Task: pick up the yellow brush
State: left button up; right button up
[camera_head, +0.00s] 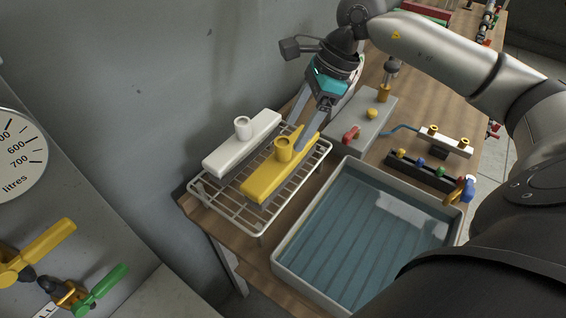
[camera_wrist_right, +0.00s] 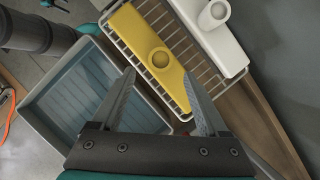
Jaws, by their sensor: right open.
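The yellow brush (camera_head: 266,180), a flat block with a round upright knob, lies on a white wire rack (camera_head: 213,207). It also shows in the right wrist view (camera_wrist_right: 148,47), seen from above. My right gripper (camera_head: 297,138) is open at the brush's far end in the head view. In the right wrist view the jaws (camera_wrist_right: 160,76) are spread, with part of the brush between and beyond them. I cannot tell whether a finger touches it. My left gripper is not in view.
A similar white brush (camera_head: 238,148) lies beside the yellow one on the rack, near the grey wall. A tray of water (camera_head: 345,240) stands to the right. A grey box (camera_head: 362,120) with a red handle and yellow knobs is behind.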

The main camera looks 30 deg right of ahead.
aim_at(283, 142)
jog(key=a+f, duration=0.1)
jog(key=w+a+f, duration=0.1)
jog(key=f, duration=0.1)
jog(key=shift+a+f+p, duration=0.2)
jog(key=shift+a+p, duration=0.1)
jog(key=shift+w+a+f, duration=0.1)
jog(key=shift+f, duration=0.35)
grip_shut()
jog(key=shift+r, duration=0.1)
dwell(0.8)
